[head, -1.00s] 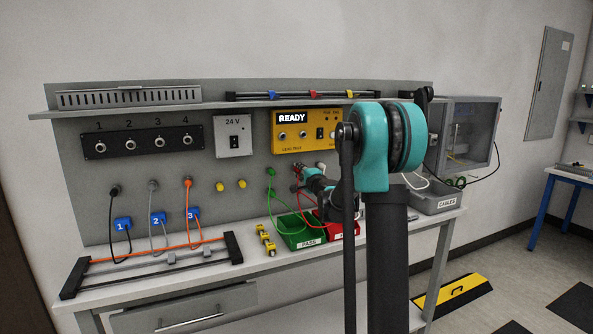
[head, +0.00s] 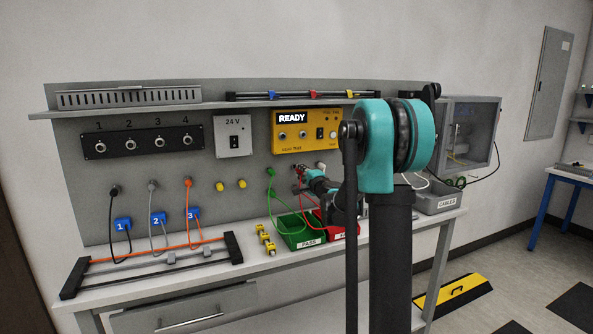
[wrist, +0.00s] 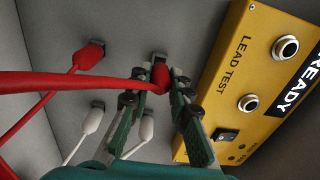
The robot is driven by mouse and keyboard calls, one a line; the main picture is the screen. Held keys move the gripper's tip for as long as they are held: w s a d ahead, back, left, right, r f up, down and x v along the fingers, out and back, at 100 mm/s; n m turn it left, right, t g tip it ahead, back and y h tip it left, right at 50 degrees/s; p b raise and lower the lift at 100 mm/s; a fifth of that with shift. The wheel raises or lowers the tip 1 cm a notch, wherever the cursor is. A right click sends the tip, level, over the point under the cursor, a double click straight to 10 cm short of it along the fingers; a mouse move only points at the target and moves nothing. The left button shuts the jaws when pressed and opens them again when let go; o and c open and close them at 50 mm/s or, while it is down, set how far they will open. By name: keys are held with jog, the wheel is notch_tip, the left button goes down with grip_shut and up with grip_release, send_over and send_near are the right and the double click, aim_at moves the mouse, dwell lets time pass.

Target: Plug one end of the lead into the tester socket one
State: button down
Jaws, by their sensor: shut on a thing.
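The yellow tester (head: 292,147) hangs on the back panel with its READY display lit. My gripper (wrist: 160,78) is shut on the red plug (wrist: 160,73) of a red lead (wrist: 70,84), to the left of the tester. The plug is at a small dark wall holder (wrist: 159,57); I cannot tell whether it is still seated there. The lead's other red plug (wrist: 88,57) sits in a neighbouring holder. In the head view my gripper (head: 299,170) is small and partly hidden.
White plugs (wrist: 93,119) hang just below in the wrist view. A green lead (head: 271,172) hangs left of my gripper. The green PASS bin (head: 309,243) and a red bin (head: 345,235) stand below. The shelf (head: 210,105) runs above the tester.

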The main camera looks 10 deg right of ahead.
jog(key=shift+v, duration=1.45)
